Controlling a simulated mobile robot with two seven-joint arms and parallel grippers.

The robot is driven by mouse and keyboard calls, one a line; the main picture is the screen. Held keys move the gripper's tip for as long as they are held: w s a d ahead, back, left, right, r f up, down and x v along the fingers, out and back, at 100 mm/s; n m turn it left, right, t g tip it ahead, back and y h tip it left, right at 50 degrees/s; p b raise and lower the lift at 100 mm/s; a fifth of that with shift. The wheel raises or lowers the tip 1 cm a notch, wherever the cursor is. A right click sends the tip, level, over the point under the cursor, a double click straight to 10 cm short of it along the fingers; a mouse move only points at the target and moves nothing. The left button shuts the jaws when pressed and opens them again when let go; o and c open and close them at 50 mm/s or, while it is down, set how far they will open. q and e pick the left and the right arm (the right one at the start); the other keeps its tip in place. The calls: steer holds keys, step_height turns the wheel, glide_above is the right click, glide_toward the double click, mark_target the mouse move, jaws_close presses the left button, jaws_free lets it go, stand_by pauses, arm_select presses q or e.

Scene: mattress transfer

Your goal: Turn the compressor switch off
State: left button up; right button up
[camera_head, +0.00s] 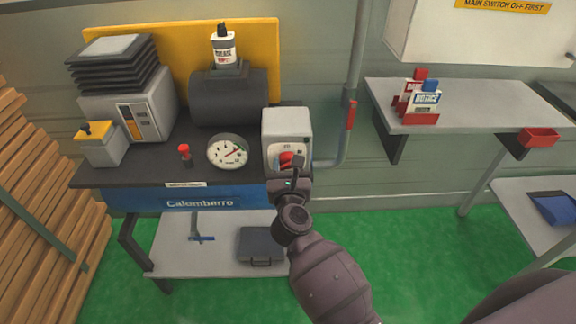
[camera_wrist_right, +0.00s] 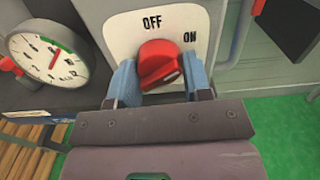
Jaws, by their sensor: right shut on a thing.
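The compressor switch is a grey box (camera_head: 287,127) at the right end of the dark bench, with a red rotary knob (camera_wrist_right: 158,62) on its front. In the right wrist view its white plate (camera_wrist_right: 120,24) reads OFF above the knob and ON to the upper right. I cannot tell which label the knob points at. My right gripper (camera_head: 289,169) is shut on the red knob, one bluish finger on each side; the wrist view shows these fingers (camera_wrist_right: 160,75) too. In the head view the gripper partly hides the knob. My left gripper is not in view.
A round gauge (camera_head: 227,152) and a small red valve (camera_head: 184,152) stand left of the switch. A dark tank (camera_head: 228,98) is behind. A grey pipe (camera_head: 340,140) with a red lever runs right of the box. A shelf (camera_head: 460,105) lies farther right.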

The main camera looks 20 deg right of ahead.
steer(key=shift+r+n+p, duration=0.2)
steer(key=shift+n+p, duration=0.2)
steer(key=shift+p, duration=0.05)
steer(key=shift+n+p, duration=0.7)
steer(key=shift+n, duration=0.1)
steer(key=n+p, duration=0.4)
steer(key=n, duration=0.1)
steer(key=shift+f+n+p, duration=0.1)
steer(key=shift+n+p, duration=0.7)
steer(key=shift+n, duration=0.4)
steer(key=shift+d+n+p, duration=0.1)
steer(key=shift+n+p, duration=0.3)
steer(key=shift+n, duration=0.3)
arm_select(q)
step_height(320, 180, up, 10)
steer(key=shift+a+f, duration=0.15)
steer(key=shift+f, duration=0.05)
arm_select(e)
steer(key=shift+f+n, duration=0.1)
steer(key=shift+n, duration=0.2)
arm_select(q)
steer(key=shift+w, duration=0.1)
arm_select(e)
steer(key=o, duration=0.9)
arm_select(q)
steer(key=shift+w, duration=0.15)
